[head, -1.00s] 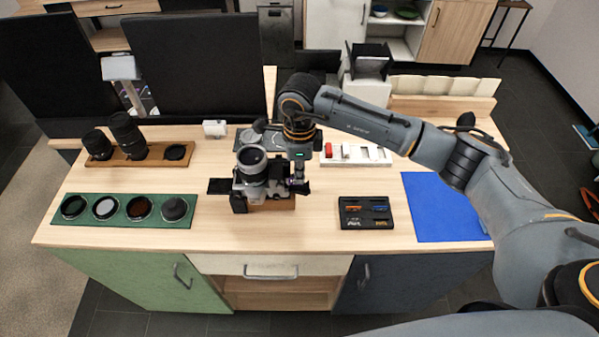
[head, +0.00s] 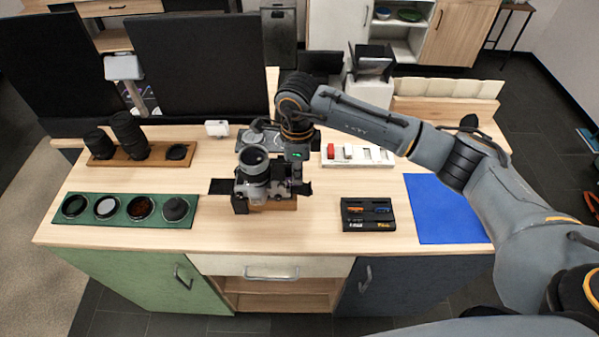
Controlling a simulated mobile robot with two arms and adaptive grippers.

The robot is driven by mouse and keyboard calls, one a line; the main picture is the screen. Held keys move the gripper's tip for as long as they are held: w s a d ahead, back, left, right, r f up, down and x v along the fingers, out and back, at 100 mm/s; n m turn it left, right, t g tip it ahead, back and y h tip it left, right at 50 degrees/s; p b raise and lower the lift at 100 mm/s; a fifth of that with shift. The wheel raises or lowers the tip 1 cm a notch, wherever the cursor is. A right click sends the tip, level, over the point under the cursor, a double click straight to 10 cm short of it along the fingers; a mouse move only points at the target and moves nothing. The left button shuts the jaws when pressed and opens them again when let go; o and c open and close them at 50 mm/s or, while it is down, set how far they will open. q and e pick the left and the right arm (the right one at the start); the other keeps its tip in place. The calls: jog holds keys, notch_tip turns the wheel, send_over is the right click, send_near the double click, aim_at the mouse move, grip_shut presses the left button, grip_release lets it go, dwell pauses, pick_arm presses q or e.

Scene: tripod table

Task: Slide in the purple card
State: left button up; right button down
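A silver and black camera (head: 255,186) with its lens pointing up sits on a small wooden block (head: 275,205) near the table's middle. Dark flaps stick out on both sides of it. My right gripper (head: 298,166) points down just behind the camera's right side. Its fingertips are largely hidden by the camera, so I cannot see whether they hold anything. I cannot make out a purple card. A black card case (head: 368,224) lies to the right of the camera, with orange and blue cards showing in it. My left gripper is not in view.
A blue mat (head: 445,215) lies at the right. A white tray (head: 345,162) with a red item lies behind the case. A green filter tray (head: 85,219) and a wooden lens stand (head: 113,161) are at the left. Bare tabletop lies between the camera and the case.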

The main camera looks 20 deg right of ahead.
jog(key=shift+w+a+b, duration=0.15)
jog(key=shift+a+b, duration=0.15)
jog(key=shift+a, duration=0.25)
jog(key=shift+w+a+b, duration=0.15)
jog(key=shift+a+b, duration=0.15)
jog(key=shift+a, duration=0.2)
dwell(0.4)
jog(key=c, duration=1.8)
grip_release()
jog(key=shift+c, duration=0.2)
jog(key=shift+s+d, duration=0.1)
jog(key=shift+d, duration=0.05)
jog(key=shift+s+d+f, duration=0.1)
jog(key=shift+s+d, duration=0.05)
jog(key=shift+d, duration=0.55)
jog(key=shift+s+d+b, duration=0.3)
jog(key=shift+d, duration=0.6)
jog(key=shift+a, duration=0.1)
jog(key=shift+w, duration=0.1)
